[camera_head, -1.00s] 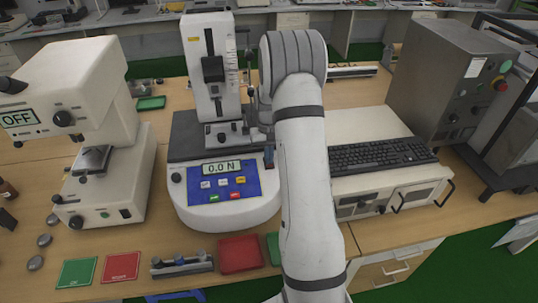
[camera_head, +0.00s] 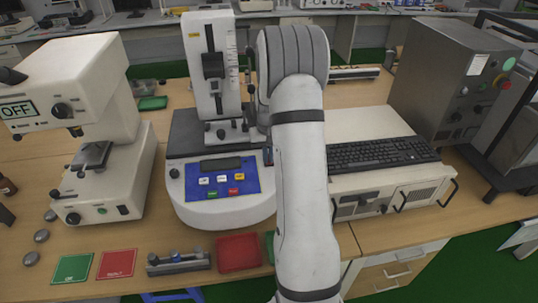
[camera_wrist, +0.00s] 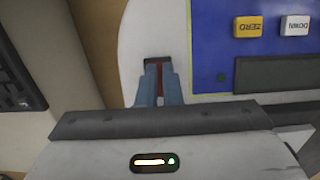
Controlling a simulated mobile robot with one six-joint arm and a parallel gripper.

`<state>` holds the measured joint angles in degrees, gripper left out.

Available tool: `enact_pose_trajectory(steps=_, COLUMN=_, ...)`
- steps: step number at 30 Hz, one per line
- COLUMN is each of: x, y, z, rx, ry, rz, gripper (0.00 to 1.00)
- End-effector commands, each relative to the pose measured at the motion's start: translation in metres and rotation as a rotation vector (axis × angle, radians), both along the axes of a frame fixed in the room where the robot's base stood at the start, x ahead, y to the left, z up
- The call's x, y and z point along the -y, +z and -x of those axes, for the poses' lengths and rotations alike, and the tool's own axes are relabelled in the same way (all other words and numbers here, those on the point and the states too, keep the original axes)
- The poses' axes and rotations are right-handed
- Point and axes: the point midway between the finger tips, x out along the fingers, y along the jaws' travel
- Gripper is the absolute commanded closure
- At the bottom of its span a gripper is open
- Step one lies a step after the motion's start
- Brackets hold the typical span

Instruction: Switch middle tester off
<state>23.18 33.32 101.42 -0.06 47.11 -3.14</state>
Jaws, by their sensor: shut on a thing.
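The middle tester (camera_head: 222,208) is a white machine with a blue front panel (camera_head: 222,183) and a tall column (camera_head: 212,60). Its display (camera_head: 221,164) is dark and blank; part of it shows dark in the wrist view (camera_wrist: 275,74). My gripper (camera_wrist: 160,70) is at the tester's white top surface beside the blue panel. Its blue fingers are shut on a small power switch (camera_wrist: 160,62), with a strip of red showing between them. In the head view my arm covers most of this spot.
The left tester (camera_head: 85,100) shows OFF on its screen. Green (camera_head: 73,269) and red (camera_head: 117,264) cards and a red tray (camera_head: 239,253) lie in front. A keyboard (camera_head: 380,153) and a grey cabinet (camera_head: 440,80) stand to the right.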

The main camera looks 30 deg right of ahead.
Motion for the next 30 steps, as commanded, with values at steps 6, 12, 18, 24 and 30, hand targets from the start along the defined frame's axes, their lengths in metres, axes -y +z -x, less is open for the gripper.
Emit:
enact_pose_trajectory(steps=6, x=0.008, y=-0.002, z=-0.011, rx=0.010, ry=-0.007, rz=0.003, gripper=1.00)
enact_pose_trajectory(steps=12, x=0.011, y=-0.001, z=-0.012, rx=0.010, ry=-0.009, rz=0.004, gripper=1.00)
enact_pose_trajectory(steps=18, x=0.012, y=0.003, z=-0.012, rx=0.011, ry=-0.010, rz=0.004, gripper=1.00)
enact_pose_trajectory(steps=24, x=0.010, y=0.036, z=-0.011, rx=0.012, ry=-0.010, rz=0.005, gripper=1.00)
enact_pose_trajectory(steps=30, x=0.012, y=0.077, z=-0.015, rx=0.015, ry=-0.010, rz=0.006, gripper=1.00)
